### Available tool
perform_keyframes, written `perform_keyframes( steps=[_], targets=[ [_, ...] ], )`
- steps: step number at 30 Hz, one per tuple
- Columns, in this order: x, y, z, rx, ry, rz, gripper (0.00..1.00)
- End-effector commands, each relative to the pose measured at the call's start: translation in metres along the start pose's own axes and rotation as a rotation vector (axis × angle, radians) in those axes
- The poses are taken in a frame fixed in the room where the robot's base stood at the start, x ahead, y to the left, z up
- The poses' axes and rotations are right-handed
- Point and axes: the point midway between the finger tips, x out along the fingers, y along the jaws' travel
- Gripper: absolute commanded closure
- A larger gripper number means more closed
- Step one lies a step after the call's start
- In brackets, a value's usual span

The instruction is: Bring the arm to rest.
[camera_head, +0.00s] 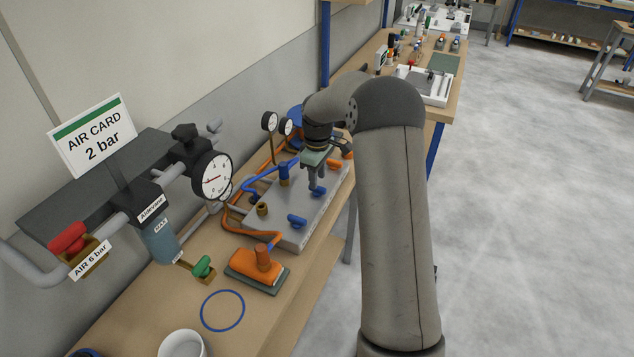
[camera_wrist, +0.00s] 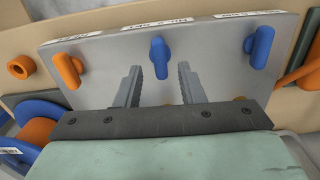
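My gripper (camera_head: 316,186) is over the grey valve panel (camera_head: 284,233) on the bench, with my arm bent down to it. In the wrist view my gripper (camera_wrist: 158,74) is open, its two grey fingers apart. A blue handle (camera_wrist: 159,57) shows in the gap between the fingertips, and I see no contact with it. Another blue handle (camera_wrist: 259,47) is to the right and an orange handle (camera_wrist: 68,70) to the left. In the head view the near blue handle (camera_head: 297,221) is clear of the fingers. My arm hides part of the bench behind it.
Orange hoses (camera_head: 232,215) and small gauges (camera_head: 269,121) stand beside the panel. A large gauge (camera_head: 212,176), an air sign (camera_head: 92,136) and a red valve handle (camera_head: 68,238) are at left. The floor (camera_head: 520,200) at right is clear.

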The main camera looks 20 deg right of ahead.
Motion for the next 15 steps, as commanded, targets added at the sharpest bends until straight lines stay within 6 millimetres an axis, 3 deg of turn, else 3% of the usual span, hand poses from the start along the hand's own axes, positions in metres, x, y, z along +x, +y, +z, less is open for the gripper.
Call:
perform_keyframes(
  steps=[1,5,15],
  targets=[
    [-0.013,0.000,0.000,0.000,0.001,0.001,0.65],
    [-0.029,0.000,0.000,0.000,0.001,0.002,0.65],
    [-0.028,0.000,0.000,0.000,0.000,0.000,0.65]
  ],
)
